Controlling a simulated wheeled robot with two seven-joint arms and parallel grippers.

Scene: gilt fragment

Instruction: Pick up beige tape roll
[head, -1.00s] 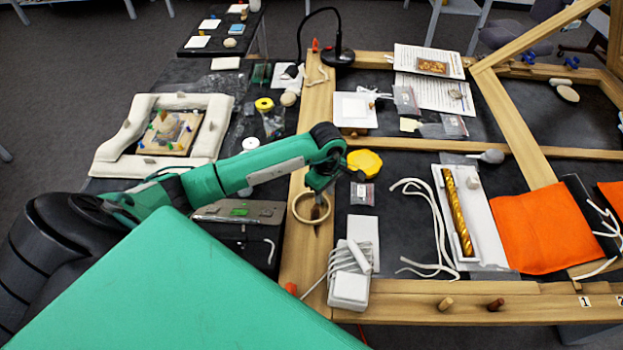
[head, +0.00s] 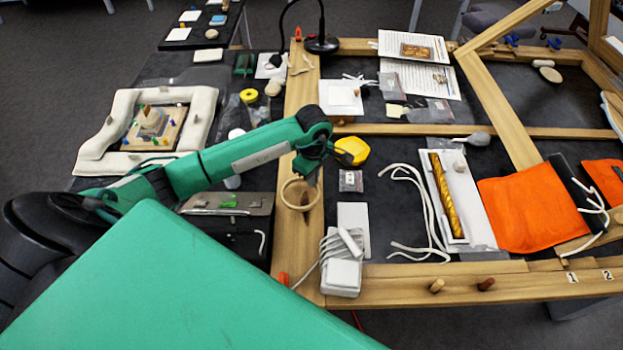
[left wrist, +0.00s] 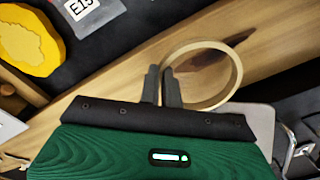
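The beige tape roll (head: 285,194) is a thin ring on the left wooden beam of the frame in the head view. It also shows in the left wrist view (left wrist: 238,80), with wood grain and a dark knot visible through it. My left gripper (head: 304,180) is above and at the ring. In the left wrist view its dark fingers (left wrist: 164,80) are close together, one on each side of the ring's near-left wall, shut on it. The roll appears to be on or just over the beam; any small gap beneath is not visible. My right gripper is out of view.
A yellow tape measure (head: 352,151) lies close right of the gripper. A white adapter with cable (head: 342,277) is nearer. A metal-topped dark box (head: 228,203) is left of the beam. The wooden frame (head: 450,284) surrounds cables, papers and an orange cloth (head: 530,210).

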